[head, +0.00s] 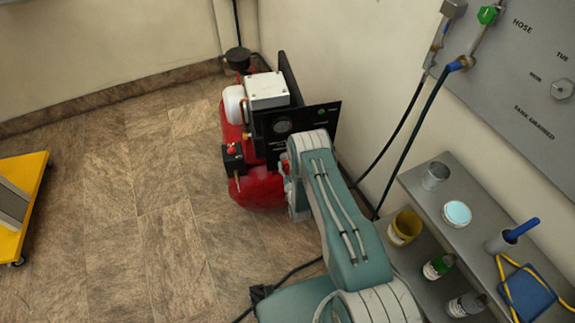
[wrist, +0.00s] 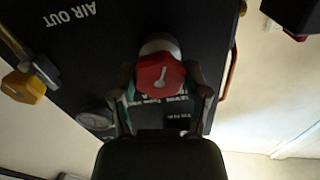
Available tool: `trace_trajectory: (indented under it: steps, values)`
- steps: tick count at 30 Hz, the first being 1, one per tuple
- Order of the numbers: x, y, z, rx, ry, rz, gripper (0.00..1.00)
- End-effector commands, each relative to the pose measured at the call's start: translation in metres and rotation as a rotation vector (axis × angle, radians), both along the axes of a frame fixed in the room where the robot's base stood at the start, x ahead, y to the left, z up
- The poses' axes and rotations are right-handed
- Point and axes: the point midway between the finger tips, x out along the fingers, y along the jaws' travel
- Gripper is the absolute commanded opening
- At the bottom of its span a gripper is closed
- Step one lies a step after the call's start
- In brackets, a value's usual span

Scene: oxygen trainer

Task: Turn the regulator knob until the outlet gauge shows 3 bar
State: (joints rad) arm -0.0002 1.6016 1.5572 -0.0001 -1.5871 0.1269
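The red regulator knob (wrist: 160,73) with a white pointer mark is in the upper middle of the wrist view. It sits on a pale collar on the dark panel (wrist: 75,60). My gripper (wrist: 164,88) is open, with one finger to each side of the knob and a gap visible beside it. I cannot tell how deep the knob lies between the fingers. A round gauge (wrist: 95,120) is left of my gripper, too dim and partly cut off to read. In the head view a gauge (head: 283,127) shows on the compressor panel; my arm hides the knob and gripper.
The red compressor (head: 262,188) stands on the floor by the wall. A yellow valve handle (wrist: 22,86) is by the AIR OUT label. A grey shelf (head: 445,205) with cans and bottles is at the right. A yellow cart (head: 25,215) is at the left; floor between is clear.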

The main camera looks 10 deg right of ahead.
Motion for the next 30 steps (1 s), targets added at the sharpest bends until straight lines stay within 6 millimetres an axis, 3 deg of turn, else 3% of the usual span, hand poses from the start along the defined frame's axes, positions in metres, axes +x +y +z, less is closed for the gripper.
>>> trace_trajectory:
  steps: [14, 30]
  values:
    - [0.0016, 0.0001, 0.0012, -0.057, -0.003, 0.0, 0.13]
    - [0.0023, 0.0018, 0.0017, -0.469, -0.005, 0.001, 0.13]
